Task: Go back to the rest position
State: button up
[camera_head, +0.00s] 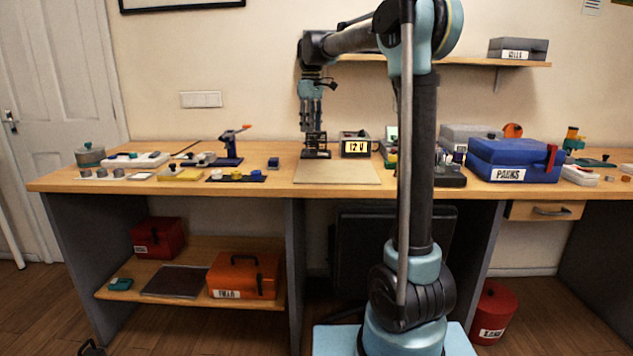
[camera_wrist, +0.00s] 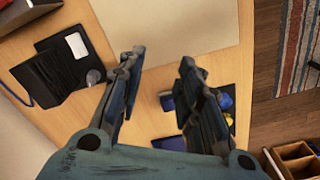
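My gripper (camera_head: 312,128) hangs down from my raised arm, above the back middle of the workbench (camera_head: 140,188). In the wrist view its two fingers (camera_wrist: 162,62) stand apart with nothing held between them. Past the fingers I see bare wood and a pale board (camera_wrist: 165,25). The same board (camera_head: 337,172) lies flat at the bench's front middle. A dark stand-like item (camera_head: 316,148) appears just below the fingertips in the head view; I cannot tell the gap.
A 12 V unit (camera_head: 356,147) stands right of the gripper. A blue PACKS case (camera_head: 512,160) is further right. A blue tool with an orange handle (camera_head: 228,157) is left. A wall shelf (camera_head: 470,62) is above right. My column hides part of the bench.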

jog(key=s+d+f+m+t, duration=0.1)
jog(key=s+d+f+m, duration=0.25)
jog(key=s+d, duration=0.5)
jog(key=s+d+f+m, duration=0.2)
jog(key=s+d+f, duration=0.35)
jog(key=s, duration=0.65)
jog(key=s+d+f+m, duration=0.3)
jog(key=s+f, duration=0.6)
jog(key=f, duration=0.1)
jog(key=s+d+f+m+t, duration=0.1)
jog(key=s+d+f+m, duration=0.2)
jog(key=s+f, duration=0.7)
jog(key=shift+d, duration=0.4)
jog(key=shift+d, duration=0.1)
